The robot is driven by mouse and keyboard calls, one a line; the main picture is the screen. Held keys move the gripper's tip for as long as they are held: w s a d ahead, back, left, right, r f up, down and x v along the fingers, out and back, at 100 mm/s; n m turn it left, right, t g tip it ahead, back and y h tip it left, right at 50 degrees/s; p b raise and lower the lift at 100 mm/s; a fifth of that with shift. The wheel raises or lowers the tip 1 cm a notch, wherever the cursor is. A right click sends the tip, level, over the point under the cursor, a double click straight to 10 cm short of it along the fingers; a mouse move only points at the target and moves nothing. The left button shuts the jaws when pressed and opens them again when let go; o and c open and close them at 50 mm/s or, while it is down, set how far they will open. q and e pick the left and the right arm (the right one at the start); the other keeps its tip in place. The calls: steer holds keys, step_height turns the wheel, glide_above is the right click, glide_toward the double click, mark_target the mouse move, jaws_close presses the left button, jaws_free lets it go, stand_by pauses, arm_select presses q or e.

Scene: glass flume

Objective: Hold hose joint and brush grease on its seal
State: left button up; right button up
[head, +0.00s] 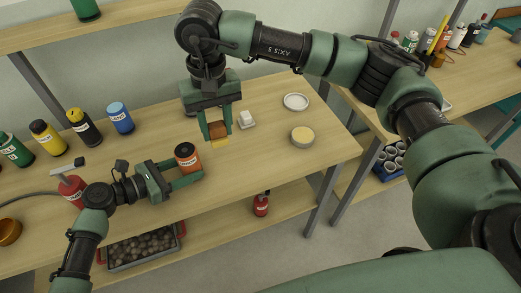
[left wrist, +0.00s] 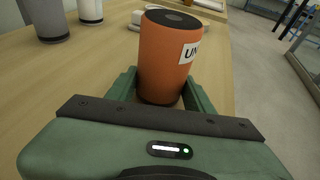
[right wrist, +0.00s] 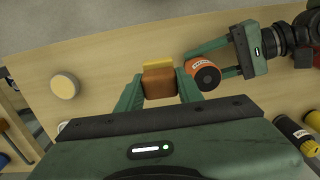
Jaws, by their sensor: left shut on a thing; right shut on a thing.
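The hose joint is an orange cylinder with a dark top and a white label (head: 186,152); it stands upright between the fingers of my left gripper (head: 188,167), which is shut on it. The left wrist view shows it closely (left wrist: 165,60). My right gripper (head: 217,129) points down and is shut on the brush's brown block (right wrist: 158,83). The brush's yellow edge (right wrist: 158,63) sticks out beyond the fingers. The brush is beside the joint, with a small gap in the right wrist view. A round tin of pale yellow grease (head: 302,134) stands to the right. The seal cannot be made out.
Several bottles, including a blue one (head: 120,118), stand at the left rear. The table's front right is clear.

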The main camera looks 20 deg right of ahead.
steer(key=w+a+r, duration=0.3)
steer(key=w+a, duration=0.1)
steer(key=a, duration=0.1)
steer(key=f, duration=0.8)
steer(key=shift+w+a, duration=0.15)
steer(key=shift+a, duration=0.55)
jaws_close()
steer(key=a, duration=0.4)
steer(key=shift+w+a, duration=0.15)
steer(key=shift+a, duration=0.05)
steer(key=shift+d, duration=2.75)
step_height(320, 180, up, 8)
